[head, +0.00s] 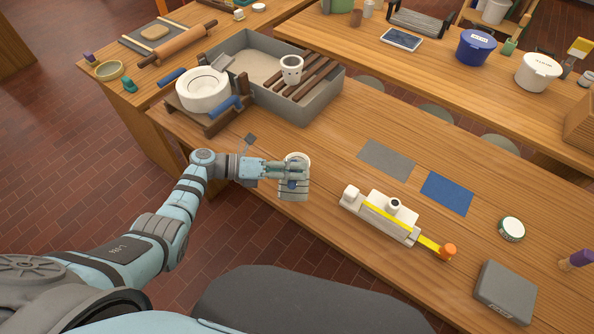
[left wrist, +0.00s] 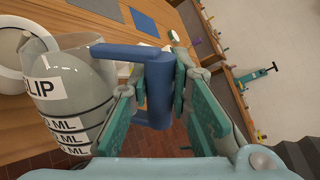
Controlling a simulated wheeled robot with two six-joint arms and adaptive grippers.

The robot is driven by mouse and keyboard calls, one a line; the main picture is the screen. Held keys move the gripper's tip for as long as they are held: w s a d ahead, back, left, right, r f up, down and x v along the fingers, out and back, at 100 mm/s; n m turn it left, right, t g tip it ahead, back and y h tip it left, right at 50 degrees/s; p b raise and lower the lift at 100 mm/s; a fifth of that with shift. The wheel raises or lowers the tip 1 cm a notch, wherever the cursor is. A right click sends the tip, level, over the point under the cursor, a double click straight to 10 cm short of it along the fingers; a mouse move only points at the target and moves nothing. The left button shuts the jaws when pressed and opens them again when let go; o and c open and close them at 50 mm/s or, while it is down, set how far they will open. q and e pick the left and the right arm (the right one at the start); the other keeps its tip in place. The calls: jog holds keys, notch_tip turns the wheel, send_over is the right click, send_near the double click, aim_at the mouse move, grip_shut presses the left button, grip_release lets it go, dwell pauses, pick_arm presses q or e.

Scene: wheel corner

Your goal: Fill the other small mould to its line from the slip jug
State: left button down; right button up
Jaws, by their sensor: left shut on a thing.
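My left gripper (head: 288,180) is shut on the blue handle (left wrist: 160,88) of the slip jug (left wrist: 80,95). The jug is grey, with a SLIP label and ML marks. In the head view the jug (head: 294,193) is partly hidden by the gripper, near the table's front edge; I cannot tell its exact tilt or slip level. A white mould block (head: 375,213) with a yellow strap lies on the table to its right. A dark round opening (head: 395,203) shows on its top. I cannot make out separate moulds or fill lines. My right gripper is out of view.
A grey tub (head: 334,96) with slats and a white cup (head: 291,68) stands behind, beside a white round piece (head: 203,88). Grey (head: 387,158) and blue (head: 447,193) mats lie beyond the mould. A grey box (head: 504,292) and small tin (head: 511,229) are at right.

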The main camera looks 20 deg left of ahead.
aim_at(293, 200)
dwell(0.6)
pick_arm(q)
jog(key=f+m+b, duration=0.1)
jog(key=b, duration=0.1)
jog(key=s+f+b, duration=0.1)
jog(key=f+b, duration=0.1)
jog(key=s+f+m+t+b, duration=0.1)
jog(key=b, duration=0.1)
jog(key=shift+s+d+f+m, duration=0.15)
jog(key=shift+d+f+m, duration=0.05)
jog(key=shift+f+m, duration=0.15)
jog(key=f+m+b, duration=0.1)
jog(key=b, duration=0.3)
jog(key=s+f+m+t+b, duration=0.1)
jog(key=f+m+b, duration=0.1)
jog(key=b, duration=0.2)
jog(key=shift+s+d+f+h, duration=0.1)
jog(key=shift+f+h, duration=0.15)
jog(key=shift+h, duration=0.15)
jog(key=s+m+b, duration=0.1)
jog(key=s+m, duration=0.1)
jog(key=s, duration=0.5)
jog(key=shift+d+f+t+h+b, duration=0.2)
jog(key=shift+t+h+b, duration=0.1)
jog(key=shift+b, duration=0.1)
jog(key=shift+s+r, duration=0.1)
jog(key=shift+r, duration=0.1)
